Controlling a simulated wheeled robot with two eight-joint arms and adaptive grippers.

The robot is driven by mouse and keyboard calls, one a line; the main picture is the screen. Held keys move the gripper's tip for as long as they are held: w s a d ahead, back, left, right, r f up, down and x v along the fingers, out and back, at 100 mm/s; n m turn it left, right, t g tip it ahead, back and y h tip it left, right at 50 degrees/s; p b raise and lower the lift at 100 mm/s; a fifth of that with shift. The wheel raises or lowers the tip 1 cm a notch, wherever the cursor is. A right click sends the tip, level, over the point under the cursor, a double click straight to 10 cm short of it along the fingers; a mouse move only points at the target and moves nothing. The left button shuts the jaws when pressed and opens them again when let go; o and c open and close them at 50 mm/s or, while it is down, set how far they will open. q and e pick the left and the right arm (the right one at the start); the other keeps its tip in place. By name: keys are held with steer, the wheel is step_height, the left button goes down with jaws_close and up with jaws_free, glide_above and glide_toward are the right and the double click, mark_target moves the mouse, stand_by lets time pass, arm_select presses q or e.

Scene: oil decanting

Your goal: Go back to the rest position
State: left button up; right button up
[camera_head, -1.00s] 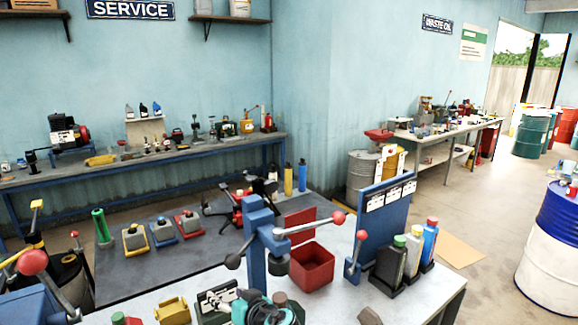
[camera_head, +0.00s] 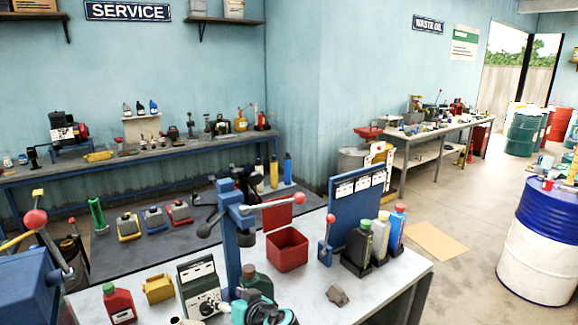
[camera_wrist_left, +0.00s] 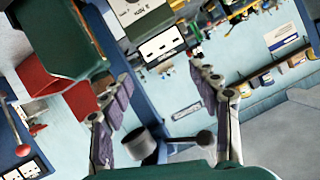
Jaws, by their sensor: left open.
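My left gripper (camera_head: 263,304) is low in the head view, over the near bench, partly cut off by the frame bottom. In the left wrist view its two grey-purple fingers (camera_wrist_left: 160,75) stand wide apart with nothing held between them. A dark green bottle (camera_head: 259,284) with a brown cap stands just behind the gripper in the head view. A large dark green shape, seemingly this bottle, fills the upper left of the left wrist view (camera_wrist_left: 60,42). My right gripper is not in view.
A blue lever post (camera_head: 231,230) stands close behind the gripper. A red bin (camera_head: 287,250), a blue label board (camera_head: 357,205), capped bottles (camera_head: 357,246) and a red jug (camera_head: 119,306) stand around it. The bench's front right top (camera_head: 395,285) is mostly clear.

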arm_select(q)
steer(key=s+a+f+m+g+h+b, duration=0.25)
steer(key=s+a+f+h+b, duration=0.2)
steer(key=s+f, duration=0.5)
steer(key=s+d+f+m+h+b, duration=0.1)
steer(key=s+f+h+b, duration=0.1)
steer(key=s, duration=0.5)
steer(key=s+d+f+m+h+b, duration=0.1)
steer(key=s+f+h+b, duration=0.1)
steer(key=s, duration=0.5)
step_height(320, 180, down, 2)
steer(key=shift+s+d+f+b, duration=0.15)
steer(key=shift+s+d+b, duration=0.2)
steer(key=shift+b, duration=0.3)
